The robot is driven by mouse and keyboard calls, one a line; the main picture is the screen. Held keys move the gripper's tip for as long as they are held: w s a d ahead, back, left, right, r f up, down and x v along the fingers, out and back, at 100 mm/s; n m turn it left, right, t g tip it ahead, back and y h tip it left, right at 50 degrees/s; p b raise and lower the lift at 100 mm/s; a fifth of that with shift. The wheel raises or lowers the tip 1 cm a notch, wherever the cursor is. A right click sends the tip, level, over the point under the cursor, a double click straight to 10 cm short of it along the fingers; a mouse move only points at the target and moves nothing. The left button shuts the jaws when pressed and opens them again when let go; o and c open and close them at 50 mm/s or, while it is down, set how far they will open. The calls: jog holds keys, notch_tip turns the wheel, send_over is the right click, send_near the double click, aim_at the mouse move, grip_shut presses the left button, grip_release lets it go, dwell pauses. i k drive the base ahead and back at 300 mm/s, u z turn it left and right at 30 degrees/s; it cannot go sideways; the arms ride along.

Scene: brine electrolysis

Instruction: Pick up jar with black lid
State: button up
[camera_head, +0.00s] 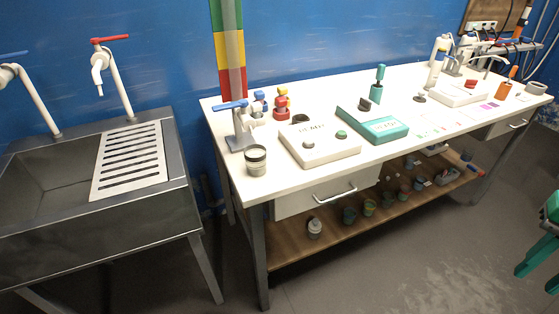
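A small round jar (256,161) with a dark top and a pale band around its side stands upright on the white bench top, near its left front corner. It is the closest match to a jar with a black lid, but it is too small to tell whether the dark top is a lid. It stands just in front of a grey stand with a blue-handled tap. My gripper is not in view, and nothing is seen touching the jar.
The white bench (228,183) also carries a white device (318,150), a teal device (378,128) and small red and yellow items (282,105). Several jars stand on the lower wooden shelf (292,246). A metal sink (60,215) stands left. Floor in front is clear.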

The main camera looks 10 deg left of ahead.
aim_at(256, 160)
jog(key=z, duration=1.1)
jog(key=k, duration=1.3)
jog(key=u, duration=1.1)
jog(key=i, duration=1)
jog(key=z, duration=0.05)
